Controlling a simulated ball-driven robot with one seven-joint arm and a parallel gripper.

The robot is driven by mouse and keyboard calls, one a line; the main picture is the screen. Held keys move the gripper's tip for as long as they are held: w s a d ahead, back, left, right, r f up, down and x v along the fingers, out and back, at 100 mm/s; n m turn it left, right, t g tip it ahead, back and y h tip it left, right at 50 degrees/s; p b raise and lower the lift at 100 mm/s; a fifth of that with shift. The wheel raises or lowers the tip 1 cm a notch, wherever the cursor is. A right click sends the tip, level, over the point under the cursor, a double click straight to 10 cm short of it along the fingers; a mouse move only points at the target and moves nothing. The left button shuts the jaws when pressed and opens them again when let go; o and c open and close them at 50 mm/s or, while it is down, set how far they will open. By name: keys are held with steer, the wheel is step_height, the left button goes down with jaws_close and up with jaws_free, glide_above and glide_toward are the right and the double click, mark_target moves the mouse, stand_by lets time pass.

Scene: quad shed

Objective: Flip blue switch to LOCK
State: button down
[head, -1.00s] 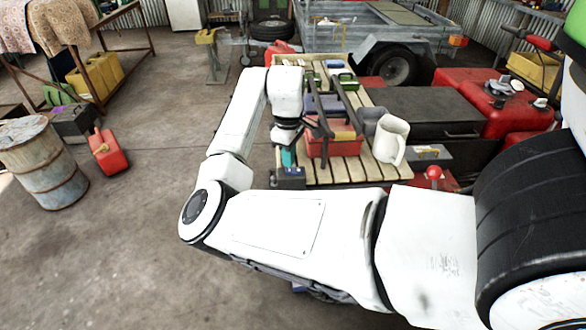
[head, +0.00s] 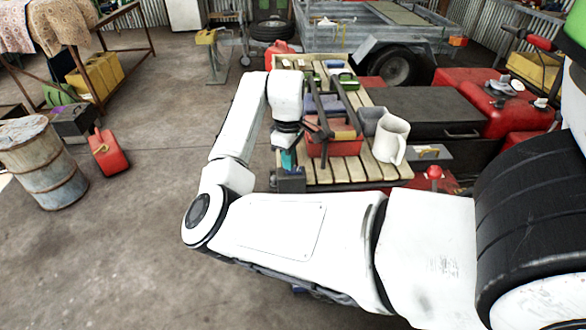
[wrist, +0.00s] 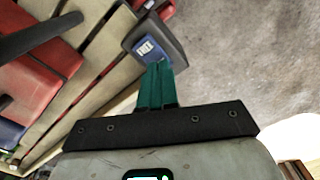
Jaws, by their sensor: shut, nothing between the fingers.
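A dark switch box (head: 288,183) sits at the near left corner of the slatted wooden deck. In the wrist view the box (wrist: 146,37) is dark grey-blue with a small pale label. A blue switch lever cannot be made out clearly; the fingers cover part of the box. My gripper (head: 288,166) points down at the box from above. In the wrist view its teal fingers (wrist: 159,68) are shut together and empty, with the tips at the box's edge by the label. I cannot tell whether they touch it.
A red tray (head: 335,148) and a white jug (head: 390,140) stand on the deck (head: 350,173), right of my gripper. A black bar-like frame rises over the tray. Open concrete floor lies left of the deck, with a red fuel can (head: 108,153) and a rusty drum (head: 42,165).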

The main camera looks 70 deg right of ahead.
steer(key=shift+f, duration=0.45)
steer(key=shift+r, duration=0.15)
step_height(320, 180, up, 7)
steer(key=p, duration=0.8)
stand_by(0.8)
